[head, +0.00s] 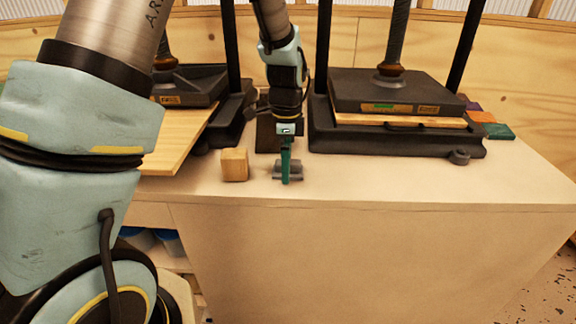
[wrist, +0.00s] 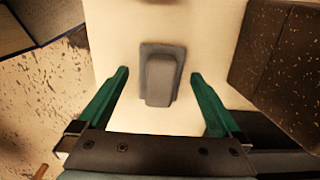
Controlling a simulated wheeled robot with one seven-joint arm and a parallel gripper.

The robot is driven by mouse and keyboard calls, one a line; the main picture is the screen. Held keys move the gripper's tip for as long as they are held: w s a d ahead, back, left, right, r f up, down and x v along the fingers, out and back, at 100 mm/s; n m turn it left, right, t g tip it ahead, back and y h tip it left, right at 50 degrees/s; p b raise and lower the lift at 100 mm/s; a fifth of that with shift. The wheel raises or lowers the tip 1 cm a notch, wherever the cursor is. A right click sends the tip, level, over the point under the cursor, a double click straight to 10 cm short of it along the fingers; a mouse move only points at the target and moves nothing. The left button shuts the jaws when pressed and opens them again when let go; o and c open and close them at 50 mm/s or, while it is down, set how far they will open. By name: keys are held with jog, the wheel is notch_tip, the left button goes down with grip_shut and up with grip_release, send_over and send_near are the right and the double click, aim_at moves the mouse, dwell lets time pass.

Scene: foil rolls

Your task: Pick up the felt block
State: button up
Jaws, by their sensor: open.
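The felt block (wrist: 162,78) is grey, with a wide flat base and a raised narrower ridge. In the wrist view it lies on the pale tabletop between my fingertips, with clear space on both sides. In the head view the felt block (head: 296,170) sits close to the table's front edge, partly hidden by my green fingers. My gripper (head: 286,168) points down over it. In the wrist view my gripper (wrist: 159,76) is open and empty, one finger on each side of the block. I cannot tell its exact height above the block.
A wooden cube (head: 235,165) stands just left of the block. A dark brown speckled piece (wrist: 290,50) lies to the right in the wrist view. Black presses (head: 395,140) stand behind on both sides. A wooden board (head: 180,150) juts out at left. The front right tabletop is clear.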

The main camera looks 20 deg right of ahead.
jog(key=shift+c, duration=0.2)
jog(key=c, duration=1.5)
jog(key=shift+o, duration=0.2)
notch_tip(320, 180, up, 10)
jog(key=shift+f+b, duration=0.1)
jog(key=shift+b, duration=1)
